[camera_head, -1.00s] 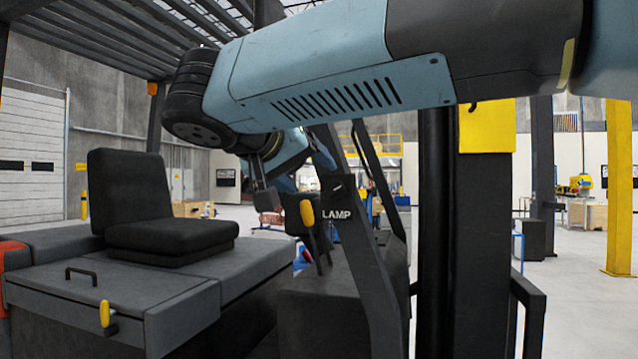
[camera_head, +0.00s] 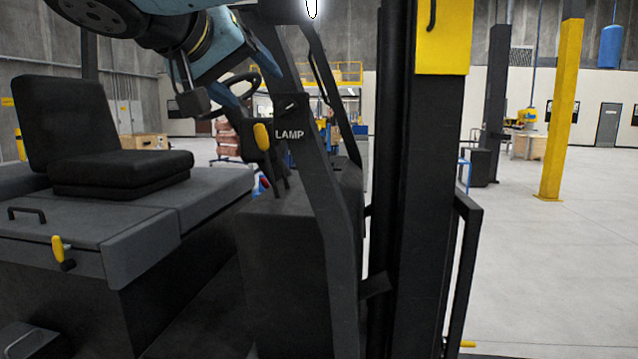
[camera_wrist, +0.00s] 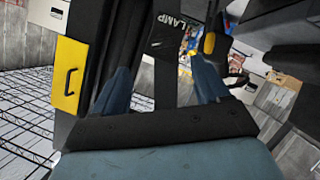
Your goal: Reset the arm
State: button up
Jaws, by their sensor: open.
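My gripper (camera_wrist: 162,78) shows in the wrist view with its two blue fingers spread apart. Nothing is between the fingertips; a dark post labelled LAMP (camera_wrist: 166,35) stands behind them. In the head view my blue and black arm hangs in from the top left, above and beside a forklift-like vehicle. The LAMP post (camera_head: 320,180) of this vehicle is right of the arm's end. The fingers are hard to make out there against the steering wheel and post. Whether the arm touches the vehicle cannot be told.
The vehicle has a black seat (camera_head: 110,135), a grey side box (camera_head: 85,225) and a yellow handle (camera_head: 262,136). A thick dark mast (camera_head: 425,190) with a yellow box (camera_head: 443,38) stands to the right. A yellow column (camera_head: 560,110) is farther right. The floor there is open.

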jog(key=w+d+f+g, duration=0.1)
jog(key=d+f+g, duration=0.1)
jog(key=d+f, duration=0.45)
jog(key=w+d+f+g, duration=0.1)
jog(key=d+f+g, duration=0.15)
jog(key=d, duration=0.75)
jog(key=w+d+f+g, duration=0.1)
jog(key=d+f+g, duration=0.1)
jog(key=d+f, duration=0.5)
jog(key=s+d+f+m+y, duration=0.1)
jog(key=s+d+f+y, duration=0.1)
jog(key=s+d+f, duration=0.2)
jog(key=s+d+f+m+g+y, duration=0.1)
jog(key=s+d+f+m+y, duration=0.1)
jog(key=s+d+f, duration=0.3)
jog(key=d+f, duration=0.4)
jog(key=d, duration=0.2)
jog(key=shift+f, duration=0.1)
